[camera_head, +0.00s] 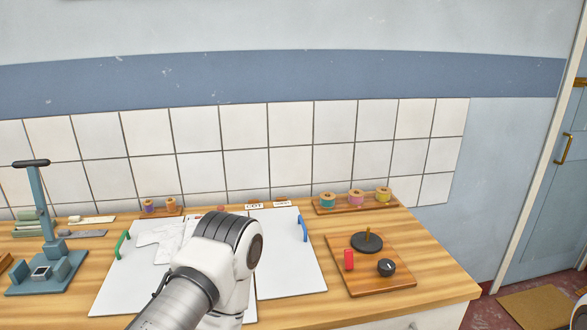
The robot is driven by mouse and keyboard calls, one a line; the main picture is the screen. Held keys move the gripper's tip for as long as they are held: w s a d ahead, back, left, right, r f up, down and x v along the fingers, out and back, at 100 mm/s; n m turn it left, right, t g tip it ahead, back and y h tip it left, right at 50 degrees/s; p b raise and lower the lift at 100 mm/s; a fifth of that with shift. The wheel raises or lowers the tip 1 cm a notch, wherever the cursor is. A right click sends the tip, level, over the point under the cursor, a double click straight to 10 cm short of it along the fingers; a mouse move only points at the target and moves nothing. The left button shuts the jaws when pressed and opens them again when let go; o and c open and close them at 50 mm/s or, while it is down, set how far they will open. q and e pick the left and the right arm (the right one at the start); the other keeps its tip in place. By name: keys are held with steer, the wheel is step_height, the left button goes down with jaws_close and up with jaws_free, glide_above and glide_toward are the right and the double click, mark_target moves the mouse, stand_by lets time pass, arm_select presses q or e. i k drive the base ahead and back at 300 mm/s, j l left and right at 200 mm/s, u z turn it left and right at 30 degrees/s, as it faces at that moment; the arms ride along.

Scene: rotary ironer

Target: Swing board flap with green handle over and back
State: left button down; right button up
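A white board lies open on the wooden table with two leaves. The left leaf (118,288) bears a green handle (122,244) on its left edge and faint outline drawings. The right leaf (285,262) bears a blue handle (302,228) on its right edge. Both leaves look flat. One of my arms reaches up from the bottom over the middle of the board and hides part of it. Its gripper is hidden behind the arm links, so its state does not show. My other gripper is out of the picture.
A blue-grey lever press (45,240) stands at the left. A wooden board (372,275) with a black disc, red cylinder and black knob lies at the right. Thread spools (356,197) stand on a rack at the back. The tiled wall (244,165) closes the rear.

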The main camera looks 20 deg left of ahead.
mark_target(128, 286)
steer(key=u, duration=1.6)
